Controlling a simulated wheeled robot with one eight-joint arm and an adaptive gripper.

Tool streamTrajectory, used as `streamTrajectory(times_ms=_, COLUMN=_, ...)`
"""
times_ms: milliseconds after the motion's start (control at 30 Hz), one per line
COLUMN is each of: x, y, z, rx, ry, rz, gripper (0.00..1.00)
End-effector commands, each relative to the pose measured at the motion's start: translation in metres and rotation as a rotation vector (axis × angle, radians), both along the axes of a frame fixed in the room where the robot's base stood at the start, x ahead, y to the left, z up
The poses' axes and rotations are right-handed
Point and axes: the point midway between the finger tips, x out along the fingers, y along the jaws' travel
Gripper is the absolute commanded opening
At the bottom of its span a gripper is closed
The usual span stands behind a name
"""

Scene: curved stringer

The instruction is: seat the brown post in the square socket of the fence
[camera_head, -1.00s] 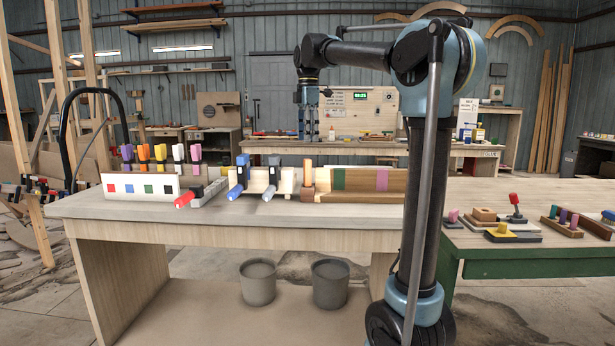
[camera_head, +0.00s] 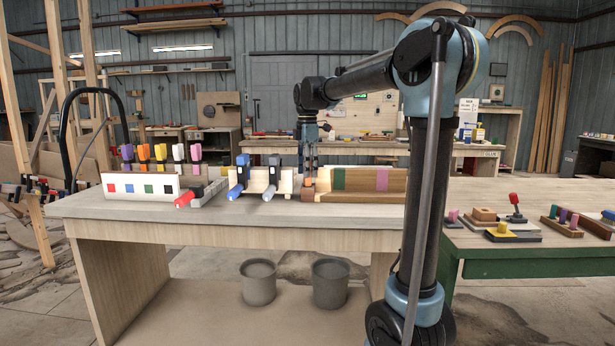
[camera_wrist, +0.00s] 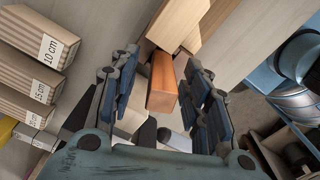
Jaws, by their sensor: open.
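The brown post is the orange-brown block (camera_wrist: 163,88) between my gripper's fingers in the wrist view. In the head view it stands upright on the workbench (camera_head: 240,207), largely hidden behind my fingers. My gripper (camera_wrist: 160,66) is open, pointing down, with one finger on each side of the post; I cannot tell whether either touches it. In the head view my gripper (camera_head: 309,172) is at the post's height. A long brown wooden piece with green and purple sections (camera_head: 362,181), perhaps the fence, lies just right of the post. I cannot make out its square socket.
Clamps with blue handles (camera_head: 240,178) stand close to the left. A white board with coloured squares (camera_head: 140,187) is farther left. Wooden blocks marked in cm (camera_wrist: 38,45) show in the wrist view. The bench front is clear.

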Motion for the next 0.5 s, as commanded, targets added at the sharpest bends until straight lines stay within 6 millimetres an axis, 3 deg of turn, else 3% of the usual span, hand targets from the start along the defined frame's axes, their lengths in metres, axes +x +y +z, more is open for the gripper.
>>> streamTrajectory(times_ms=333, x=-0.0001, y=0.0002, z=-0.0070, rx=0.000, ry=0.000, rz=0.000, gripper=0.43)
streamTrajectory(times_ms=500, x=-0.0001, y=0.0006, z=-0.0069, rx=0.000, ry=0.000, rz=0.001, gripper=0.05)
